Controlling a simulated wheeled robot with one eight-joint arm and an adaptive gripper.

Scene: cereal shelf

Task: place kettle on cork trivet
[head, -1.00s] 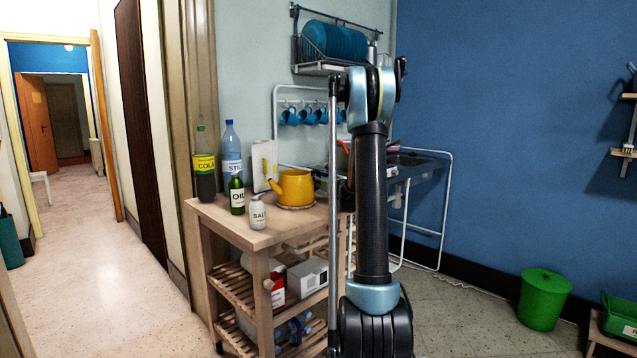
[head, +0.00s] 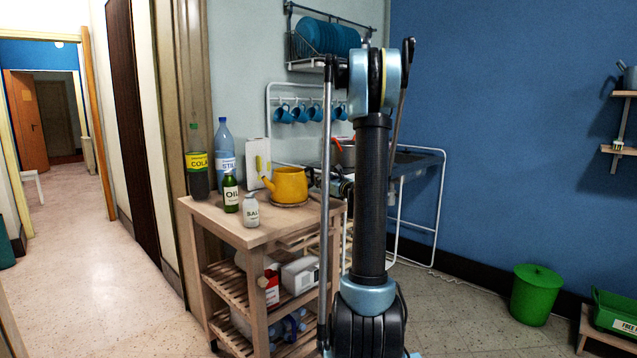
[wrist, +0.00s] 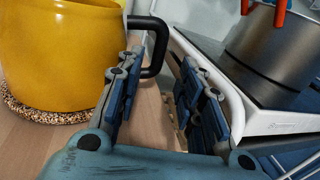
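The yellow kettle (head: 291,186) stands upright on the round cork trivet (head: 289,204) on top of a wooden cart. In the wrist view the kettle (wrist: 60,55) fills the upper left, with the speckled cork trivet (wrist: 30,112) under its base. Its black handle (wrist: 160,45) sticks out to the right. My gripper (wrist: 160,65) is open, with its two fingers on either side of the handle's outer part in the picture; I cannot tell how deep the handle sits between them. In the head view my gripper (head: 341,186) is right of the kettle, partly hidden by my arm.
On the cart (head: 232,230) stand a salt bottle (head: 251,212), an oil bottle (head: 231,195), a cola bottle (head: 197,170) and a water bottle (head: 225,150). In the wrist view a metal pot (wrist: 270,50) with red handles sits close on the right, on a white-edged surface (wrist: 255,118).

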